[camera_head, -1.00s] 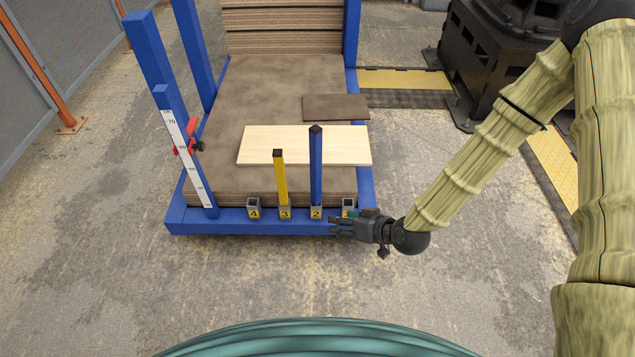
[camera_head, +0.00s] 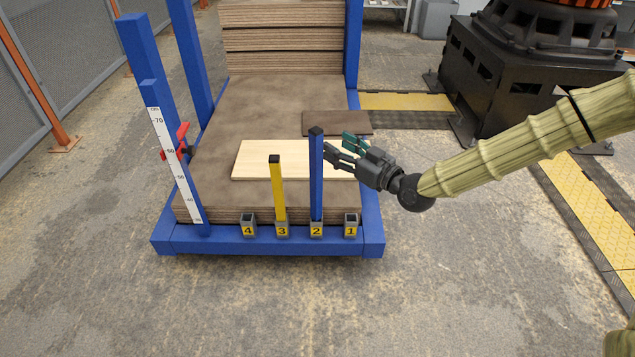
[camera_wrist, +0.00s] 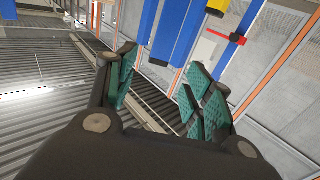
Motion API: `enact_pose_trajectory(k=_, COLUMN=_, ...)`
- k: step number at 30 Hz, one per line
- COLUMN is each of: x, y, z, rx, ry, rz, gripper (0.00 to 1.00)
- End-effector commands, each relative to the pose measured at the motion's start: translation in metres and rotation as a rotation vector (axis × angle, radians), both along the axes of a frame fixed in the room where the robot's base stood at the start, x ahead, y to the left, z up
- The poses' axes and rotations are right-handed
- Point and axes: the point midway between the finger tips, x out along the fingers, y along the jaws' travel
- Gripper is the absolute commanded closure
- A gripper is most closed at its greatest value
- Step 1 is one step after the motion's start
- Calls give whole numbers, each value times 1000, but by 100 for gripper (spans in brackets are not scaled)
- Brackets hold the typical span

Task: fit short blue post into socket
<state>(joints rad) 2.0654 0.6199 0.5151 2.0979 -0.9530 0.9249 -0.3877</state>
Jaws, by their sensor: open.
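A short blue post (camera_head: 316,178) with a dark cap stands upright in the socket marked 2 (camera_head: 316,230). My gripper (camera_head: 341,149) is open and empty, just right of the post's upper part in the head view, fingers pointing left. I cannot tell whether it touches the post. In the wrist view, my gripper's teal pads (camera_wrist: 158,88) stand apart with nothing between them. A broad blue upright (camera_wrist: 177,30) shows beyond them, probably this post. Sockets 1 (camera_head: 351,230) and 4 (camera_head: 248,230) look empty. A yellow post (camera_head: 277,190) stands in socket 3 (camera_head: 282,231).
A pale board (camera_head: 255,160) and a small brown board (camera_head: 335,122) lie on the brown stack (camera_head: 240,110) behind the sockets. Tall blue uprights (camera_head: 150,90) and a ruler (camera_head: 172,160) stand at left. The floor in front is clear.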

Motion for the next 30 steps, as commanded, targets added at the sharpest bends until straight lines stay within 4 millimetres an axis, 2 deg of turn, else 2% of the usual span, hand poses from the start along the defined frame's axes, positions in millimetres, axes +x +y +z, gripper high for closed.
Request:
enact_pose_trajectory(k=6, x=21, y=23, z=-2, rx=-1, ry=1, rz=2, gripper=48)
enact_pose_trajectory(k=14, x=32, y=33, z=-1, rx=1, ry=2, rz=1, gripper=48)
enact_pose_trajectory(k=24, x=61, y=61, z=1, rx=0, ry=3, rz=1, gripper=48)
enact_pose_trajectory(k=30, x=65, y=65, z=4, rx=1, ry=2, rz=1, gripper=48)
